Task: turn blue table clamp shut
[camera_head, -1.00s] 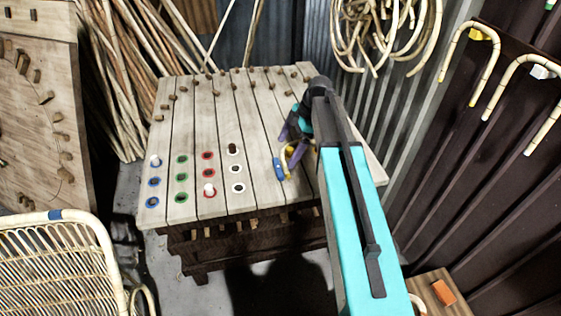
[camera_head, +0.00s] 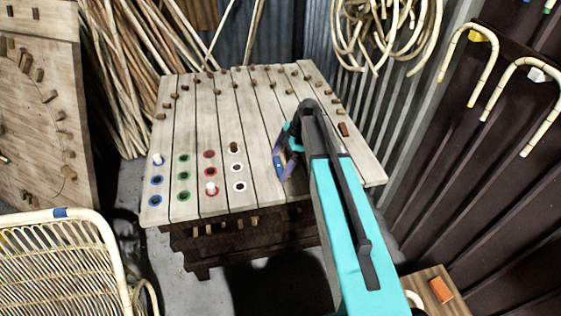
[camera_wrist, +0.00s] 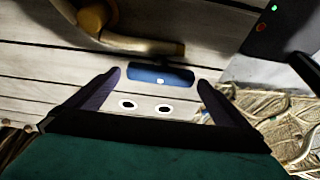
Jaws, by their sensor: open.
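The blue clamp's bar-shaped handle (camera_wrist: 161,76) lies over the wooden table's planks in the wrist view, with a small light spot on it. My gripper (camera_wrist: 159,82) is open, its two purple fingers spread to either side of the blue handle. I cannot tell whether they touch it. A curved tan-yellow piece with a round knob (camera_wrist: 140,44) lies just beyond the handle. In the head view my gripper (camera_head: 284,163) is over the right front part of the table (camera_head: 262,190), and a bit of blue (camera_head: 276,163) shows at its fingers.
White-, red-, green- and blue-ringed holes (camera_head: 183,177) with a few pegs are left of my gripper. Wooden pegs line the table's back. A reddish block (camera_head: 343,129) sits at the right. A rattan chair (camera_head: 60,265) stands front left; a corrugated wall is close on the right.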

